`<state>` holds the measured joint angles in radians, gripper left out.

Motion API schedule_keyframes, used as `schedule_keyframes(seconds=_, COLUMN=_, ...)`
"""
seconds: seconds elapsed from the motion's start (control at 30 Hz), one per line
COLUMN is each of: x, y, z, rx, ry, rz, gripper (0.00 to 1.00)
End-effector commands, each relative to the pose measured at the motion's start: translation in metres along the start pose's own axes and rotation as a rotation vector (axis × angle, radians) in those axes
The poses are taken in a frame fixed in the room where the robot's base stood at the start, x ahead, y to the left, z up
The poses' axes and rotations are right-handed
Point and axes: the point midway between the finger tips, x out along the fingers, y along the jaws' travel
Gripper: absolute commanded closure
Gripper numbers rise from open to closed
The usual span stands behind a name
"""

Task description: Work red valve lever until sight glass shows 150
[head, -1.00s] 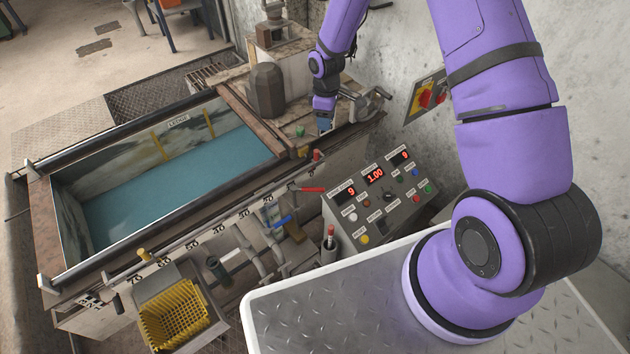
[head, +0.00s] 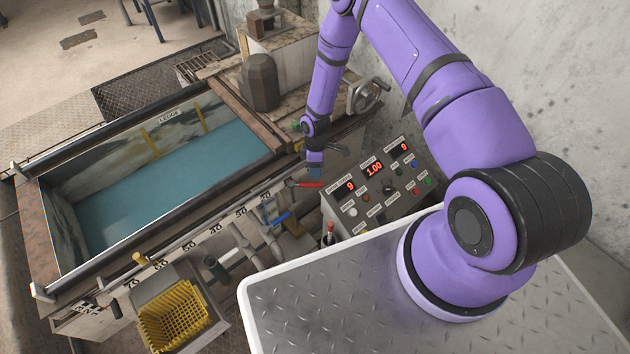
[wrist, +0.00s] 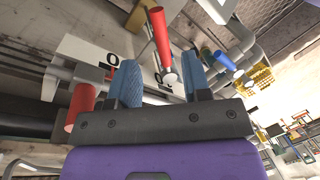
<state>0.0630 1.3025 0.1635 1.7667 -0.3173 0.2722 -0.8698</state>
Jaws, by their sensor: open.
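The red valve lever (head: 311,185) sticks out from the pipework at the front of the tank, near the control panel. My gripper (head: 315,173) is right at it, pointing down, in the head view. In the wrist view the red lever (wrist: 160,38) shows in the gap between the two blue fingers of my gripper (wrist: 157,62), its pale end towards me. The fingers are apart, and I cannot tell whether either touches the lever. A number scale (head: 215,229) runs along the tank front; I cannot make out a sight glass reading.
A blue lever (head: 281,218) sits just left of the red one. The control panel (head: 385,210) with lit displays stands to the right. A second red handle (wrist: 81,104) is beside the left finger. A yellow basket (head: 172,312) is at the lower left.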

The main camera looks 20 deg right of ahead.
Motion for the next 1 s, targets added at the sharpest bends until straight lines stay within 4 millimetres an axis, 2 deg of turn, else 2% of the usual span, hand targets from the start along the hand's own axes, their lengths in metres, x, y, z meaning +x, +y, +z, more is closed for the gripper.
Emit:
schedule_keyframes(seconds=0.03, x=0.011, y=-0.001, z=0.000, rx=-0.001, ry=-0.002, rz=-0.002, gripper=0.56)
schedule_keyframes(seconds=0.2, x=0.039, y=-0.001, z=-0.001, rx=-0.001, ry=-0.001, rz=-0.001, gripper=0.56)
schedule_keyframes(seconds=0.4, x=0.060, y=0.000, z=0.000, rx=0.000, ry=-0.001, rz=-0.001, gripper=0.56)
schedule_keyframes(seconds=0.8, x=0.066, y=0.000, z=0.000, rx=0.000, ry=0.000, rz=0.001, gripper=0.56)
schedule_keyframes(seconds=0.87, x=0.066, y=0.000, z=0.000, rx=0.000, ry=0.000, rz=0.001, gripper=0.67)
schedule_keyframes(seconds=1.0, x=0.066, y=0.000, z=0.000, rx=0.000, ry=0.000, rz=0.000, gripper=0.99)
